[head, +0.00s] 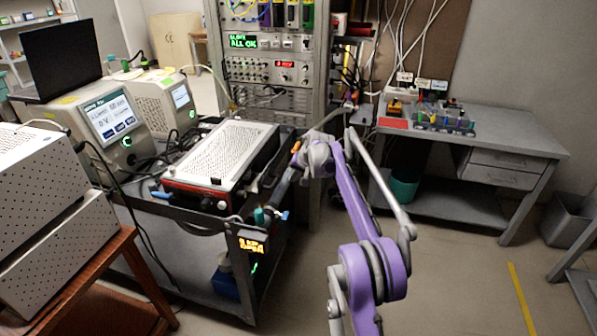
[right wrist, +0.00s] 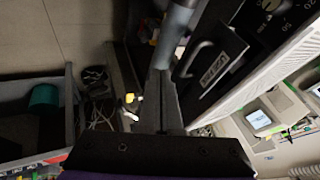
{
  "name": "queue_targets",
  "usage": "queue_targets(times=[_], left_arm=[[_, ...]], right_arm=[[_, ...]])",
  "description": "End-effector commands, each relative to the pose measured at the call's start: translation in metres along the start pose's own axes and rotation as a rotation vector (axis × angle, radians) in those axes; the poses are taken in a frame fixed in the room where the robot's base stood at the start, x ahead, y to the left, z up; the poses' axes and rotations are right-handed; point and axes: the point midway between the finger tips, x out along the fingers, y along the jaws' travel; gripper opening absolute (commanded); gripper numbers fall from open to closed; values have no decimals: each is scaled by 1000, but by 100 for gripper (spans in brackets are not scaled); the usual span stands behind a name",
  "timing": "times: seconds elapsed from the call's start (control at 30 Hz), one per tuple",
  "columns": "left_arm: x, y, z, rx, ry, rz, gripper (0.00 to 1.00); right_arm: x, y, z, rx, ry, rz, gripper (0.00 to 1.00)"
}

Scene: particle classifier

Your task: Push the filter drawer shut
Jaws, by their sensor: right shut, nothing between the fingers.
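The instrument (head: 222,155) with a perforated white top and dark front lies on the cart. In the right wrist view a dark panel with a black bar handle (right wrist: 203,58) and a small pale label shows beside its white perforated cover; it appears to be the filter drawer (right wrist: 215,72). How far it stands out is hard to tell. My right gripper (head: 280,188) is at the instrument's right side, pointing down toward the cart's front corner. It is shut and empty, its fingers (right wrist: 161,82) left of the handle; contact cannot be told. My left gripper is out of view.
Valves with teal and blue handles (head: 265,215) sit at the cart's front corner, close to my right gripper. An equipment rack (head: 270,70) stands behind. A grey desk (head: 480,140) is at the right. The floor between is clear.

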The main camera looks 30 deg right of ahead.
Motion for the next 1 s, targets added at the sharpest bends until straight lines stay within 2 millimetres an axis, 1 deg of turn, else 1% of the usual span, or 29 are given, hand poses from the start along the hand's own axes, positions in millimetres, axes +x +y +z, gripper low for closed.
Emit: queue_targets(times=[0.03, 0.07, 0.1, 0.2, 0.3, 0.43, 0.8, 0.87, 1.0], left_arm=[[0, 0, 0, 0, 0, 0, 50], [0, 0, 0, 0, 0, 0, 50], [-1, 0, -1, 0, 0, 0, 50], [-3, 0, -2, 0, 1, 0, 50], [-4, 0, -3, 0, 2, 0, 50], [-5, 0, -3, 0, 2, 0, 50], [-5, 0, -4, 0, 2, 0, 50], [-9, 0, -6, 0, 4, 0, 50], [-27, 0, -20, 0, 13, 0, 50]], right_arm=[[11, 0, 0, -1, 0, 0, 0], [17, 0, 0, 0, 0, 0, 0], [21, -5, 0, -1, 0, -1, 0], [29, -18, 2, -2, 0, -1, 0], [35, -26, 2, -2, 0, 0, 0], [39, -31, 3, 0, 0, 1, 0], [40, -33, 3, 0, 0, 0, 0], [41, -36, 3, -1, 0, 0, 0], [45, -55, 0, -2, 1, -2, 0]])
